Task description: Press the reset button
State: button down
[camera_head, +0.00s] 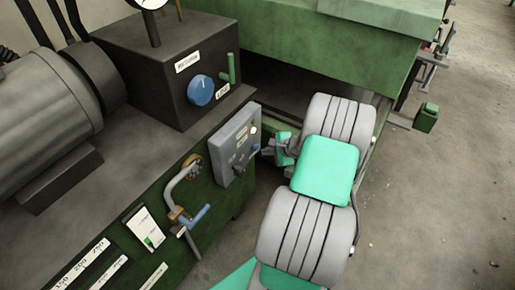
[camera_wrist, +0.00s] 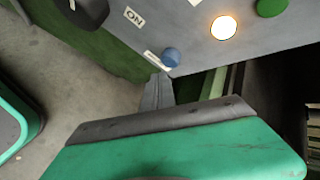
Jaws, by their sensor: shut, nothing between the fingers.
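A grey control box (camera_head: 237,145) is mounted on the green machine's side. In the wrist view its panel (camera_wrist: 190,22) carries a blue round button (camera_wrist: 171,57) near the lower edge, a lit lamp (camera_wrist: 223,27) and a green button (camera_wrist: 272,6). A small white label lies beside the blue button; I cannot read it, so I cannot confirm which button is reset. My gripper (camera_wrist: 158,80) is shut and empty, its tips just below the blue button. I cannot tell whether they touch it. In the head view my gripper (camera_head: 270,150) is beside the box's right edge, which partly hides its tips.
A pipe with a blue-handled valve (camera_head: 195,214) sticks out left of the box. A dark cabinet with a blue knob (camera_head: 201,90) stands above it. A green machine bed (camera_head: 320,40) is behind my arm. Open floor (camera_head: 440,200) lies to the right.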

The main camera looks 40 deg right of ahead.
jog(key=shift+w, duration=0.1)
jog(key=shift+w+a, duration=0.15)
jog(key=shift+w, duration=0.15)
jog(key=shift+w+a, duration=0.15)
jog(key=shift+w, duration=0.35)
dwell(0.8)
jog(key=shift+s+d+p, duration=0.3)
jog(key=shift+s+p, duration=0.2)
jog(key=shift+s, duration=0.4)
jog(key=s, duration=0.1)
jog(key=s+d, duration=0.1)
jog(key=s, duration=0.1)
jog(key=s+p, duration=0.1)
jog(key=shift+s+d, duration=0.35)
